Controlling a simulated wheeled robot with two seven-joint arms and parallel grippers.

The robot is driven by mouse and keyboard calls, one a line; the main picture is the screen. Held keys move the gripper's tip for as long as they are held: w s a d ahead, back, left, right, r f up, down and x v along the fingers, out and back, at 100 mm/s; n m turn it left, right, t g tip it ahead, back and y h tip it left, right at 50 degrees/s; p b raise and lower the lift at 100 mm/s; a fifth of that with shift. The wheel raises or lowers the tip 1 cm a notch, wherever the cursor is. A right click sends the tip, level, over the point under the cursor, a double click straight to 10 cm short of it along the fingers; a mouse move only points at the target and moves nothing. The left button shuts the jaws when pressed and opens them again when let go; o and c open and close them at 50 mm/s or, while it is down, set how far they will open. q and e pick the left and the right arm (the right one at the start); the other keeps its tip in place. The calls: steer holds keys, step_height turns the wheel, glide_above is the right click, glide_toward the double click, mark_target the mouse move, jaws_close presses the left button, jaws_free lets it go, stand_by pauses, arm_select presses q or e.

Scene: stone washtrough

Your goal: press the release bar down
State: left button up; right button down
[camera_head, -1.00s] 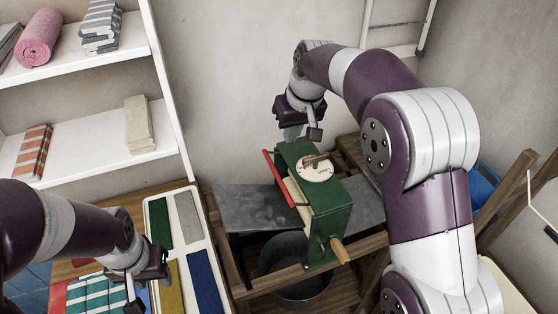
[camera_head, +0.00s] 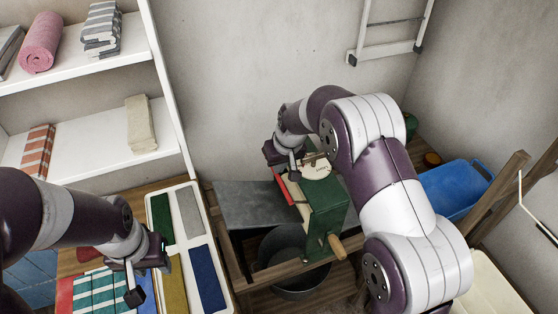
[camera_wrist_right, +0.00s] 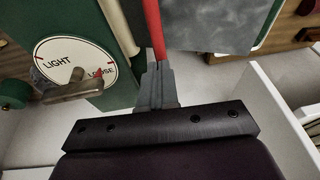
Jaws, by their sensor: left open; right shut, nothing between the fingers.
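The red release bar (camera_head: 284,186) runs along the left side of the green wringer box (camera_head: 328,206). In the right wrist view the red bar (camera_wrist_right: 155,28) ends at my shut fingertips. My right gripper (camera_head: 294,172) is shut and empty, at the far end of the bar; its fingers (camera_wrist_right: 154,82) look in line with the bar, and I cannot tell whether they touch it. The round dial (camera_wrist_right: 75,63) reads LIGHT and LOOSE and has a metal lever (camera_wrist_right: 78,88). My left gripper (camera_head: 146,278) is open and empty over the lower left table.
A tray (camera_head: 180,228) of coloured cloth swatches lies left of the wringer. A grey metal sheet (camera_head: 250,204) slopes beside it, with a dark tub (camera_head: 290,250) below. A wooden crank handle (camera_head: 336,246) sticks out in front. A blue bin (camera_head: 452,188) stands at right.

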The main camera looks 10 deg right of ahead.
steer(key=shift+s, duration=0.1)
steer(key=shift+a+f, duration=0.1)
steer(key=shift+a, duration=0.05)
steer(key=shift+a+f+h, duration=0.15)
steer(key=shift+a+h, duration=0.05)
steer(key=shift+h, duration=0.3)
steer(key=f+b, duration=0.1)
steer(key=a+f+h+b, duration=0.1)
steer(key=b, duration=0.1)
steer(key=a+f+b, duration=0.1)
steer(key=shift+s+t+h+b, duration=0.25)
steer(key=shift+t+h+b, duration=0.05)
steer(key=shift+b, duration=0.1)
steer(key=shift+s+f, duration=0.1)
steer(key=shift+s, duration=0.05)
stand_by(0.4)
